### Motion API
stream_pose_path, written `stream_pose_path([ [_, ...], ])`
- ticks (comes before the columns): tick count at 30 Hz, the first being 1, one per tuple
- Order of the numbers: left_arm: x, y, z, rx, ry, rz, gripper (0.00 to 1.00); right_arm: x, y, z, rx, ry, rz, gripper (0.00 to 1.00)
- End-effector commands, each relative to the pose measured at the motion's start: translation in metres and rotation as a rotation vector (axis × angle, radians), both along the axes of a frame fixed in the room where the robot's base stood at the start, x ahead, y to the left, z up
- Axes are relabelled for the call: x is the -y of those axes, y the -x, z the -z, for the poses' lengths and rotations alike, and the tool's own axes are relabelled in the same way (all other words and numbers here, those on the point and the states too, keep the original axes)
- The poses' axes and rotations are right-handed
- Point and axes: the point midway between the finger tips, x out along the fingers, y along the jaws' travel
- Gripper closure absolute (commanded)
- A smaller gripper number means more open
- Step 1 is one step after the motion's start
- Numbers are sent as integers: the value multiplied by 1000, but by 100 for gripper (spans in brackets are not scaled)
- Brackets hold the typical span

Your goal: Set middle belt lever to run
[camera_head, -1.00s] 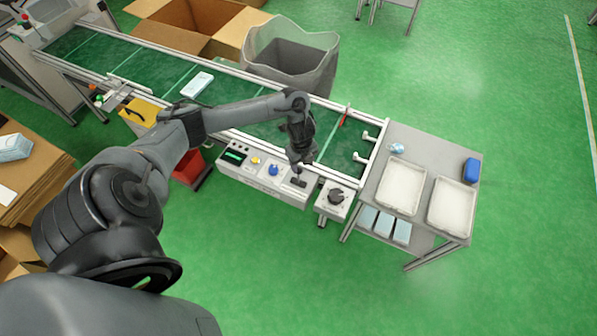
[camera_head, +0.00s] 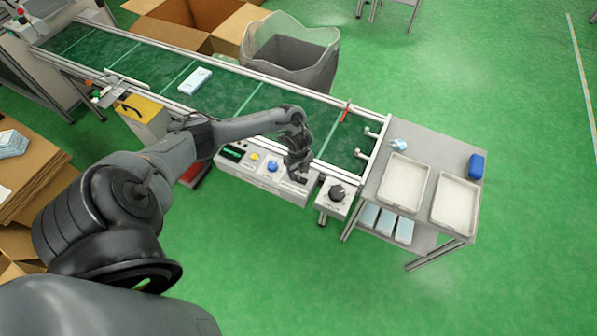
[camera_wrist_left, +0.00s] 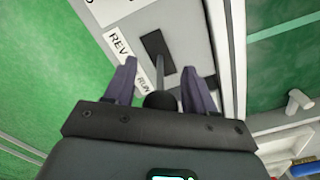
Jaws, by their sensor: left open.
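The belt lever is a thin grey stem (camera_wrist_left: 160,68) with a black round knob (camera_wrist_left: 160,99), rising from a black slot in a light control panel (camera_head: 262,176). White labels REV (camera_wrist_left: 119,46) and RUN (camera_wrist_left: 143,82) sit left of the slot in the left wrist view. My left gripper (camera_head: 297,178) is over the panel's right part in the head view and hides the lever there. In the left wrist view its two fingers (camera_wrist_left: 162,80) are apart, one on each side of the lever, with no clear contact. My right gripper is not in view.
The panel also has a green display (camera_head: 234,152), a yellow button (camera_head: 254,157) and a blue button (camera_head: 272,166). A separate box with a black rotary knob (camera_head: 338,192) stands close right. The green belt runs behind; a trolley with trays (camera_head: 405,183) stands right.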

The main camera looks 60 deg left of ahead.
Motion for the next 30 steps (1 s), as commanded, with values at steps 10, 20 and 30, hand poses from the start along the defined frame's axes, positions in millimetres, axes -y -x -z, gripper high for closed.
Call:
stream_pose_path([
  [10,0,0,1,0,0,0,53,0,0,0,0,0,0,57],
  [20,0,0,1,0,0,0,100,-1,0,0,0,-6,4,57],
  [30,-4,5,-1,-9,-13,-10,100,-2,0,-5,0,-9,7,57],
])
